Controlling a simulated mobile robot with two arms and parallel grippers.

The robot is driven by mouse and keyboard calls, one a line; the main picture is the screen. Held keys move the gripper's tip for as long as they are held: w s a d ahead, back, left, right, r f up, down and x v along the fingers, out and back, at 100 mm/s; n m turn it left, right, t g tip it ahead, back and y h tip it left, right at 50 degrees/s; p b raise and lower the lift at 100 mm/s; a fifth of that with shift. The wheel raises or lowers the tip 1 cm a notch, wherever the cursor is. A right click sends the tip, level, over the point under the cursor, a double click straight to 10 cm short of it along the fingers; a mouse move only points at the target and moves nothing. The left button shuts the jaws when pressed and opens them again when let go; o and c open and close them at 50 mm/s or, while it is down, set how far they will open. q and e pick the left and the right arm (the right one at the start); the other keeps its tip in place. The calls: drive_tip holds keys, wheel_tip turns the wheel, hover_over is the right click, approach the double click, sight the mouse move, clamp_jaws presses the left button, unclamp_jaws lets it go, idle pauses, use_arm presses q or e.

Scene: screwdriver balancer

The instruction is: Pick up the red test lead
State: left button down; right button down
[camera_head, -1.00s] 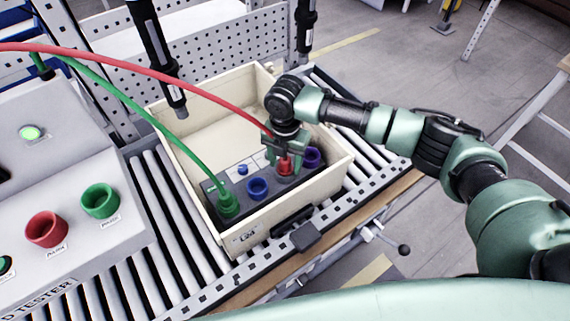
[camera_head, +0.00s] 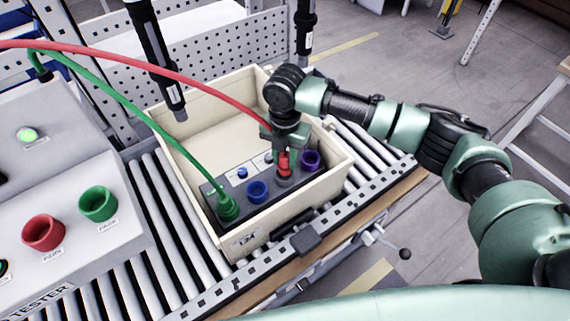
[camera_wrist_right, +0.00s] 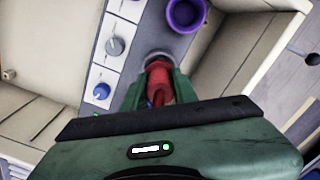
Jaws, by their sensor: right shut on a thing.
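The red test lead (camera_head: 165,77) arches in from the left to its red plug (camera_head: 284,161), which also shows in the wrist view (camera_wrist_right: 159,78). My right gripper (camera_head: 285,152) is shut on the red plug, pointing down. A grey socket (camera_head: 284,181) shows just beneath the plug; I cannot tell whether the tip is fully out of it. The socket is on a dark grey unit (camera_head: 238,178) inside a cream tray (camera_head: 337,172). My left gripper is not in view.
A green lead ends in a green plug (camera_head: 228,208) on the unit. Blue (camera_head: 257,191) and purple (camera_head: 310,160) cups stand near the red plug. A black tool (camera_head: 155,52) hangs over the tray. A grey tester (camera_head: 75,175) stands left, beside the rollers.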

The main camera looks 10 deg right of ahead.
sight(285, 154)
wheel_tip(285, 154, up, 17)
drive_tip(key=b, duration=0.2)
drive_tip(key=shift+b, duration=0.4)
